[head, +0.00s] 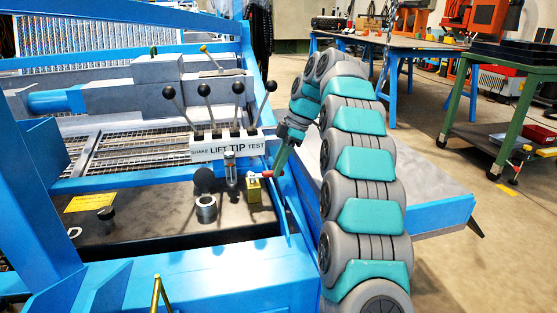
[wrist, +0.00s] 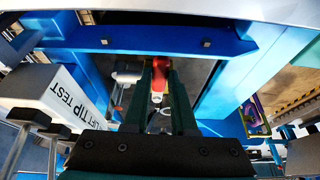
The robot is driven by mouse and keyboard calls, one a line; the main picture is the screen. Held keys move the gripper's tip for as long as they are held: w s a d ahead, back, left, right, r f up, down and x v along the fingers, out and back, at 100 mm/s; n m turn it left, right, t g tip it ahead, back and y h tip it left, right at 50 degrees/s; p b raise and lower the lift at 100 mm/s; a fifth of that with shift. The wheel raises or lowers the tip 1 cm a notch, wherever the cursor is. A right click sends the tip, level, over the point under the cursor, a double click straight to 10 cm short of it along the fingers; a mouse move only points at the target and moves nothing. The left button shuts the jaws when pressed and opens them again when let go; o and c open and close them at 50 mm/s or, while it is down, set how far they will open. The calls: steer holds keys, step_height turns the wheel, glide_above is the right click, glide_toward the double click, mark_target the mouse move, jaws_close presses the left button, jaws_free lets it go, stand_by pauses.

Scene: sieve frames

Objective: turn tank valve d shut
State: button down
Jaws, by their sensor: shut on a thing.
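The tank valve is a small brass block (head: 254,191) with a red lever handle (head: 263,174), on the dark tank top (head: 150,222) in the head view. A letter D is partly visible at the tank's left. The handle points right from above the block. My gripper (head: 276,166) reaches the handle from the upper right. In the wrist view my gripper (wrist: 160,80) is shut on the red handle (wrist: 159,72), which shows between the dark fingers. The valve body is mostly hidden there.
Behind the valve stands a lever panel (head: 228,148) marked SHAKE, LIFT, TIP, TEST, with several black-knobbed levers. A clear-topped fitting (head: 231,170) and a metal collar (head: 206,209) stand left of the valve. A blue frame beam (head: 215,281) runs along the front.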

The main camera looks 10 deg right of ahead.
steer(key=shift+w+n+p, duration=0.2)
steer(key=shift+n+p, duration=0.1)
steer(key=shift+p, duration=0.05)
stand_by(0.3)
steer(key=c, duration=0.7)
jaws_free()
steer(key=p+v, duration=0.8)
steer(key=shift+w, duration=0.1)
steer(key=shift+f, duration=0.1)
